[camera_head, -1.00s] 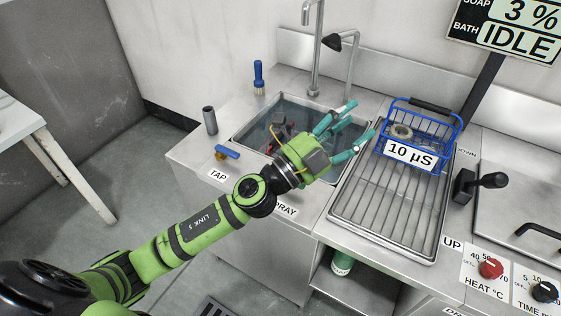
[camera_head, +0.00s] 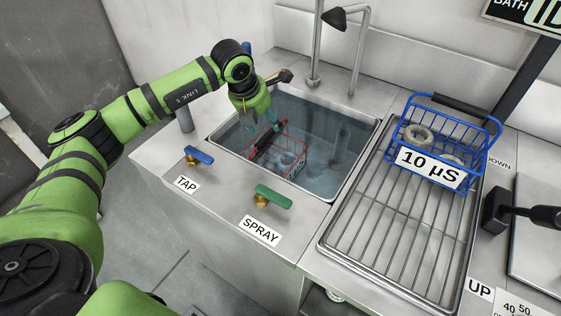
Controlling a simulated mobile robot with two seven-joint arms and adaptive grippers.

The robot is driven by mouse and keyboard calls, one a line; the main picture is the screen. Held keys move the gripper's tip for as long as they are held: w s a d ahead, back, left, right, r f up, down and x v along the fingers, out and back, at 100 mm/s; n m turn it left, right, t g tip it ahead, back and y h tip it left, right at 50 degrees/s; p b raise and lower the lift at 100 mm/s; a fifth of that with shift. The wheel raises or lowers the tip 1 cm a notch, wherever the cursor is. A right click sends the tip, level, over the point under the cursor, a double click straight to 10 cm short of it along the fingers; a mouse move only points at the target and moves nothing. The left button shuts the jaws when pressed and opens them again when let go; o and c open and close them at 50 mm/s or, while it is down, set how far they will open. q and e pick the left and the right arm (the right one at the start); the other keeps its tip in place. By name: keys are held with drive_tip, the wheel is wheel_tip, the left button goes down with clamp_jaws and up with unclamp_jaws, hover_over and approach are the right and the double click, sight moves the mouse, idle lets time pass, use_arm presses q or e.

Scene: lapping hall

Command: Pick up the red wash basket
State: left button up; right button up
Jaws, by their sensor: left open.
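The red wash basket (camera_head: 288,152) sits low in the water-filled sink (camera_head: 350,160), toward its left side. A dark handle bar and some pieces inside it show, blurred by the water. My left gripper (camera_head: 262,122) points down into the sink above the basket's upper left part. Its teal fingers are open and partly hidden by its own green body. I cannot tell whether the fingertips touch the basket. My right gripper is not in view.
A blue basket (camera_head: 480,122) labelled 10 µS holds ring parts on the wire drainer (camera_head: 400,235). The blue tap lever (camera_head: 199,155) and green spray lever (camera_head: 273,196) stand at the sink's front edge. A tall faucet (camera_head: 317,45) rises behind.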

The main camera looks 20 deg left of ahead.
sight(268, 134)
use_arm(q)
drive_tip(key=x, duration=0.3)
drive_tip(key=shift+s+a, duration=0.1)
drive_tip(key=shift+s, duration=0.15)
drive_tip(key=x, duration=0.4)
drive_tip(key=shift+a+f+p, duration=0.15)
drive_tip(key=shift+f+p, duration=0.1)
drive_tip(key=shift+p, duration=0.15)
drive_tip(key=shift+w+f, duration=0.1)
drive_tip(key=shift+w, duration=0.05)
drive_tip(key=shift+f, duration=0.2)
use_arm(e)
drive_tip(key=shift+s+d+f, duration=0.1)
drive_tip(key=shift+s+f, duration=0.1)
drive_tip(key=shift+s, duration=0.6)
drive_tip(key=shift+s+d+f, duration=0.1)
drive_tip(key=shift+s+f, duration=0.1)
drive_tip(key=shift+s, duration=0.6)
use_arm(q)
clamp_jaws()
drive_tip(key=shift+w+r, duration=0.1)
drive_tip(key=shift+r, duration=0.05)
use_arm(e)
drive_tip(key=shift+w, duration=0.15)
